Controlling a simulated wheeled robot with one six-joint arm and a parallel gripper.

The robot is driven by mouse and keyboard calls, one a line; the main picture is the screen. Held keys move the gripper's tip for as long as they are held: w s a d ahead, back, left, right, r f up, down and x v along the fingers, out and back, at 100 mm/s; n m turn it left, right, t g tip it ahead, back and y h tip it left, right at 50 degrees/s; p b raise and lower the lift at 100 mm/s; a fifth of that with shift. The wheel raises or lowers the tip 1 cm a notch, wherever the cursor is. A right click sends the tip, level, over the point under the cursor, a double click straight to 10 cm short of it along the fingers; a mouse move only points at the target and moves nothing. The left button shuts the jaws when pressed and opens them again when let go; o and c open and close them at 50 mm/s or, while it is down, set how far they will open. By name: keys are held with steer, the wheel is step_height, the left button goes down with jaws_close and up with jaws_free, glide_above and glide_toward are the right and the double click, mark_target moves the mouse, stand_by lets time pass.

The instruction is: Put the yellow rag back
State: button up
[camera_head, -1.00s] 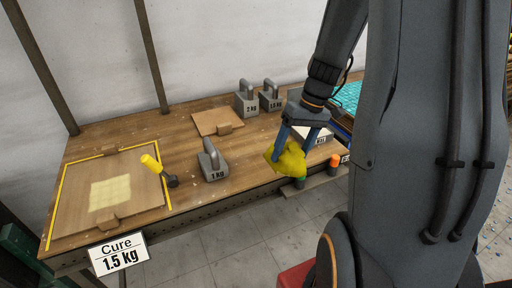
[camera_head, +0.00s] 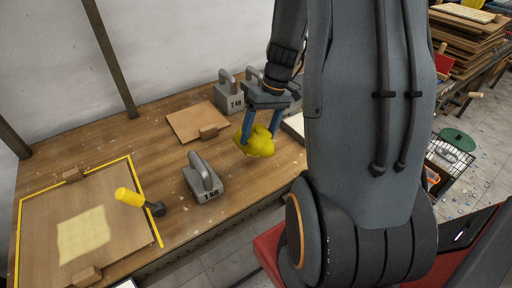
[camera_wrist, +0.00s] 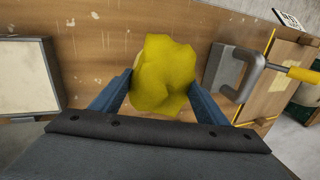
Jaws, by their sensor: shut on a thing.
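The yellow rag (camera_head: 258,143) is a crumpled cloth between the two blue fingers of my gripper (camera_head: 260,128). My gripper is shut on it and holds it over the wooden bench, near the front edge. In the wrist view the rag (camera_wrist: 163,75) fills the space between the fingertips, with bench wood behind it. I cannot tell how high it is above the bench.
A 1 KG weight (camera_head: 203,178) stands left of the rag. A 2 KG weight (camera_head: 229,92) and a wooden board (camera_head: 190,122) are behind. A pale block (camera_wrist: 25,75) shows in the wrist view.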

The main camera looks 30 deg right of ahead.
steer(key=shift+f+p, duration=0.45)
steer(key=shift+f, duration=2.5)
steer(key=o, duration=0.7)
steer(key=shift+f, duration=0.15)
steer(key=shift+o, duration=0.2)
